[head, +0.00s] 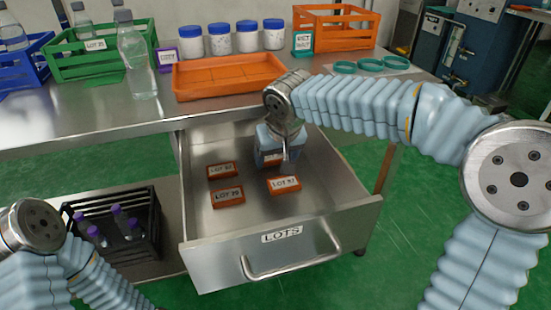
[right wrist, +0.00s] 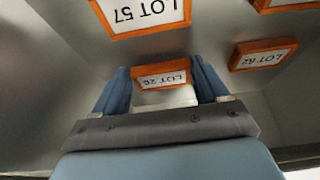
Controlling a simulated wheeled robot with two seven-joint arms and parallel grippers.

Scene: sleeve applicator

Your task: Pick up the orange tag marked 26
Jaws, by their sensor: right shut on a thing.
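The orange-framed tag marked LOT 26 (right wrist: 163,80) sits between the two blue fingers of my right gripper (right wrist: 163,74) in the right wrist view, its print upside down. My right gripper (head: 270,159) is shut on it, low inside the open drawer. In the head view the gripper mostly hides this tag, and only a sliver of orange shows. I cannot tell whether the tag still touches the drawer floor. My left gripper is out of view; only part of my left arm shows at the lower left.
Three other orange tags lie on the floor of the LOTS drawer (head: 330,205): LOT 57 (head: 285,185), LOT 82 (head: 222,170) and one hard to read (head: 228,196). The drawer walls surround the gripper. Above is the counter with an orange tray (head: 228,77), jars and a bottle (head: 137,60).

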